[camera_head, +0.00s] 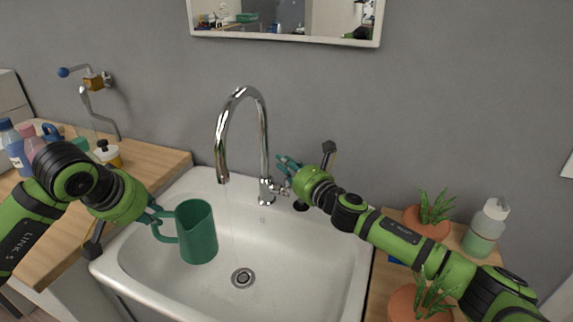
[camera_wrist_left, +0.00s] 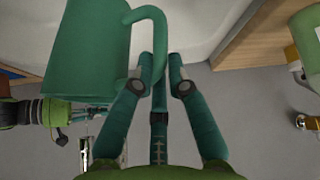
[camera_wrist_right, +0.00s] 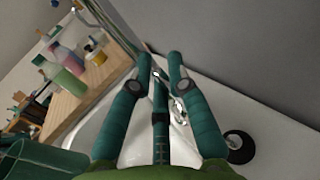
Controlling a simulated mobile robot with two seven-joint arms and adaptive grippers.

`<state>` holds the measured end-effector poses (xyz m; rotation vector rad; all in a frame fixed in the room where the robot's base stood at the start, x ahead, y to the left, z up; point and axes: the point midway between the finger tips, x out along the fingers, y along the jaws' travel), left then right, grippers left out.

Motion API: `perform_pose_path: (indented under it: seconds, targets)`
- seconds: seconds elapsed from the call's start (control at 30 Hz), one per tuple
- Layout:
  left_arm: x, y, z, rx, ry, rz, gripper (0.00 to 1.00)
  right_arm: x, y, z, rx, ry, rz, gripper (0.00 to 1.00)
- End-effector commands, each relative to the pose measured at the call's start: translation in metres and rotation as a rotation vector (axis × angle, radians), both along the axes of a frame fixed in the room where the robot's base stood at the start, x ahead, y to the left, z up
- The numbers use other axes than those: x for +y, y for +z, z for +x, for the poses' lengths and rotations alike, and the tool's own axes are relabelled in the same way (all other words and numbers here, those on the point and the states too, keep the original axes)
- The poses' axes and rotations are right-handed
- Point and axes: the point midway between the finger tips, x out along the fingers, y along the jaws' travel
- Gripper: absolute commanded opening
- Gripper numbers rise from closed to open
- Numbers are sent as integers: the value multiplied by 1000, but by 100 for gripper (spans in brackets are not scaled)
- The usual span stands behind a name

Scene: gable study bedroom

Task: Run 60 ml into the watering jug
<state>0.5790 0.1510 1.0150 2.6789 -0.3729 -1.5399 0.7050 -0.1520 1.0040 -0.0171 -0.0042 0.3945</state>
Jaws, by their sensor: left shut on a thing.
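The green watering jug (camera_head: 198,238) hangs upright over the left part of the sink, a little left of the tap spout. My left gripper (camera_head: 158,216) is shut on its handle; jug and handle also show in the left wrist view (camera_wrist_left: 88,50). The chrome tap (camera_head: 264,135) has a tall curved neck, its outlet to the right of the jug's mouth. A faint thin streak below the outlet may be running water. My right gripper (camera_head: 286,166) is open, its fingers apart, just above the tap's side lever (camera_head: 284,189).
The white sink (camera_head: 300,262) has a drain (camera_head: 242,278) in its floor. A second tap with a blue knob (camera_head: 63,72) and several bottles stand at the left counter (camera_head: 150,160). Potted plants (camera_head: 430,225) and a soap bottle (camera_head: 487,228) stand at right, near my right arm.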

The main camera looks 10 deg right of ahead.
Motion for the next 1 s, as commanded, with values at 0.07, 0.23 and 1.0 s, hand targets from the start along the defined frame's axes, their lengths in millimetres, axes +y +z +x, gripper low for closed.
perform_pose_path:
  seconds: [0.07, 0.23, 1.0]
  targets:
    - [0, 1, 0, -2, 0, -1, 0, 0, 0, 0, -1, -1, -4, 0]
    - [0, 1, 0, -2, 0, -1, 0, -2, 1, 4, 36, 2, 19, 0]
    - [0, 1, 0, -2, 0, -1, 0, -5, 0, 6, 69, -2, 43, 42]
